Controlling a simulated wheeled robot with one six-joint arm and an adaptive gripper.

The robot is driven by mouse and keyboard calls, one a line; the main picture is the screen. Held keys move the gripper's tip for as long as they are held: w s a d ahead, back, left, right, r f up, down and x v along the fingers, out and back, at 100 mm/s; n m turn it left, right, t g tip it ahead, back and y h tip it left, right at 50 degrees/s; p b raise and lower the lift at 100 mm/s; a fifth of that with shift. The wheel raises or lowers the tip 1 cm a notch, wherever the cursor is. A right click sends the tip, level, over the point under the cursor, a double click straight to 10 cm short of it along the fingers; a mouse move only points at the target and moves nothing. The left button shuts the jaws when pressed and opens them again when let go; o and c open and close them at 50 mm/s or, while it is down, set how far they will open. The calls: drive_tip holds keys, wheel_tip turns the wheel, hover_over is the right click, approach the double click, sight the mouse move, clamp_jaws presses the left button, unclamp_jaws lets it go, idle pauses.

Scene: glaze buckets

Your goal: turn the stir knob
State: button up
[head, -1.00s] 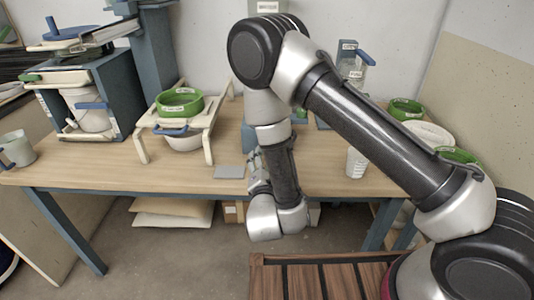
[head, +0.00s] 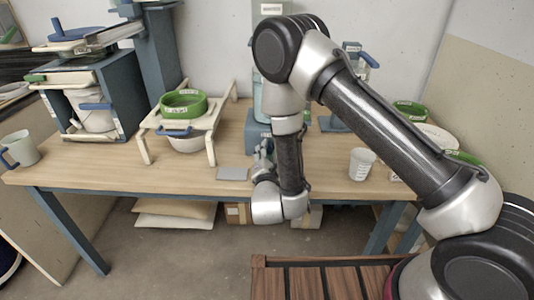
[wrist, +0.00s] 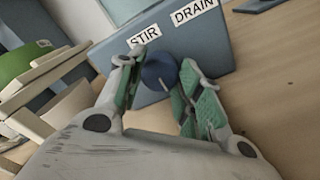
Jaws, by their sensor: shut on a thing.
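The stir knob (wrist: 161,72) is a round dark blue knob on the front of a blue-grey machine (wrist: 205,50), below the white STIR label (wrist: 144,36). My gripper (wrist: 155,66) has its green-padded fingers on either side of the knob, shut on it. A DRAIN label (wrist: 194,11) is to the right of the STIR label. In the head view the machine's blue base (head: 256,131) stands toward the back of the table, partly behind my arm. My gripper (head: 264,153) is in front of it there, and the knob is hidden.
A flat grey plate (head: 232,174) lies on the table left of my gripper.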

drive_tip(key=shift+n, duration=0.4)
drive_tip(key=n, duration=0.5)
drive_tip(key=shift+n, duration=0.3)
drive_tip(key=n, duration=0.6)
drive_tip(key=shift+a, duration=0.1)
drive_tip(key=n, duration=0.6)
drive_tip(key=shift+h, duration=0.3)
drive_tip(key=n, duration=0.6)
drive_tip(key=shift+a+n, duration=0.1)
drive_tip(key=shift+n, duration=0.2)
drive_tip(key=o, duration=1)
drive_tip(key=shift+o, duration=0.2)
